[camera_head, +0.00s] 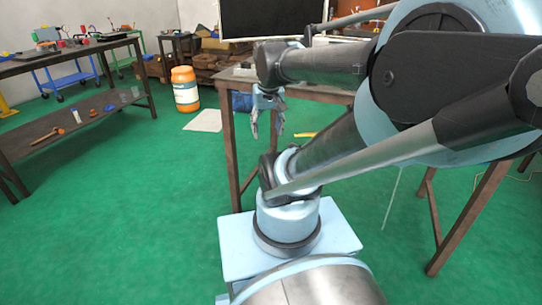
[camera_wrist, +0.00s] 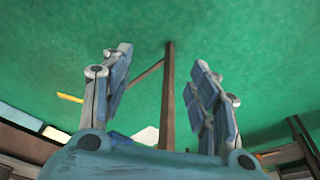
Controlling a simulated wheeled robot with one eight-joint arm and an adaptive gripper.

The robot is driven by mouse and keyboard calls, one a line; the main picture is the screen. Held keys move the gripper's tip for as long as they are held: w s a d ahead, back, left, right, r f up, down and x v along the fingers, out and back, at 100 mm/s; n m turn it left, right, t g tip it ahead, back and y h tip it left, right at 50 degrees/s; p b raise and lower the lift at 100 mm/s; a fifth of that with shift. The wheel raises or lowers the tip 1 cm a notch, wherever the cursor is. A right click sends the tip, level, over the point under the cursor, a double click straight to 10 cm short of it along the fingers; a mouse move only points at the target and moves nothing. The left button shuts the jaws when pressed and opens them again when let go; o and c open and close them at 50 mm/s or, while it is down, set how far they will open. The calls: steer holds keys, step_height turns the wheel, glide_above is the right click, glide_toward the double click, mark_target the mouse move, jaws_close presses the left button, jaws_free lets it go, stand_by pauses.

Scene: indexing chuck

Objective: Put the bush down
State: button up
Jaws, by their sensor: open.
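My gripper (camera_head: 267,134) hangs with its fingers pointing down, near the edge of the wooden table behind my arm. In the wrist view its two blue-grey fingers (camera_wrist: 161,58) stand wide apart. I cannot make out a bush in either view; my arm hides much of the table top in the head view.
A wooden table (camera_head: 229,133) stands beside my gripper, largely behind my arm. A workbench (camera_head: 60,56) with tools and a lower shelf (camera_head: 78,122) stands at the left. An orange-and-white drum (camera_head: 185,90) stands at the back. The green floor (camera_head: 130,225) at left is clear.

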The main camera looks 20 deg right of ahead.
steer(key=s+f, duration=0.6)
steer(key=f, duration=0.1)
steer(key=shift+s+f, duration=0.15)
stand_by(1.0)
